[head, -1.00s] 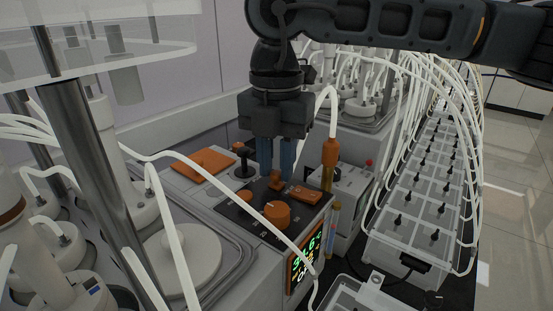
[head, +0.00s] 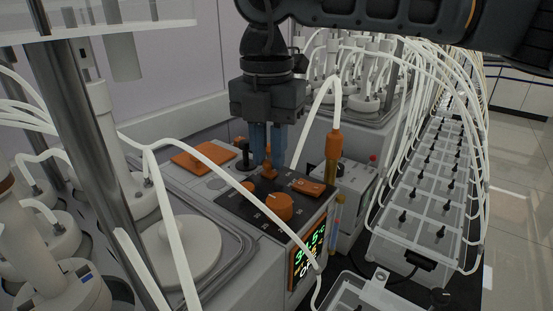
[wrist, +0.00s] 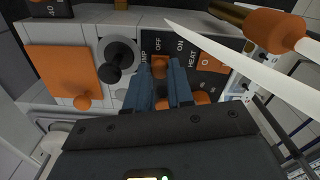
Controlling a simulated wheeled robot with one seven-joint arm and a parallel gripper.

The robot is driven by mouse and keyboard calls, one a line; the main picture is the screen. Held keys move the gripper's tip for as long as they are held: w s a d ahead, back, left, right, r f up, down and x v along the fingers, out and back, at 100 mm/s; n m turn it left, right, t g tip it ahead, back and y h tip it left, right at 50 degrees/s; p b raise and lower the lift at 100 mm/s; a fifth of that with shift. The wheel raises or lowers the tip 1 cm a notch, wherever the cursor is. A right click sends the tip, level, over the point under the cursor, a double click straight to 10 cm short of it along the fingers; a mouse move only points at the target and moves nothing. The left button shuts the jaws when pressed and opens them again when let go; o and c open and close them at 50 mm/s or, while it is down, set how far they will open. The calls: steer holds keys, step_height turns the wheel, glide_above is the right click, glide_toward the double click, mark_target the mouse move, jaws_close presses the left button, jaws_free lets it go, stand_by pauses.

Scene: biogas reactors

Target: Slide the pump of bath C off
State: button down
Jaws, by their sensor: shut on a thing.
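The pump slider (head: 269,172) is a small orange knob on the dark control panel of a bath unit. It also shows in the wrist view (wrist: 163,73), beside the word PUMP and lined up with OFF rather than ON. My gripper (head: 267,160) points down from above, its blue fingers shut on the slider. In the wrist view, the fingertips (wrist: 162,72) stand on either side of it and hide part of it. No letter C is readable on the unit.
An orange dial (head: 278,207) and an orange heat switch (head: 308,187) sit close to my fingers. A black knob (head: 245,156) and an orange plate (head: 203,157) lie left. An orange-ended white tube (head: 334,144) rises at the right. A lit display (head: 308,254) faces front.

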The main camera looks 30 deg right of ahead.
mark_target(267, 160)
steer(key=shift+w+a, duration=0.1)
steer(key=shift+w, duration=0.05)
steer(key=c, duration=1)
jaws_free()
steer(key=shift+r, duration=0.1)
steer(key=shift+r+b, duration=0.55)
steer(key=shift+r, duration=3.25)
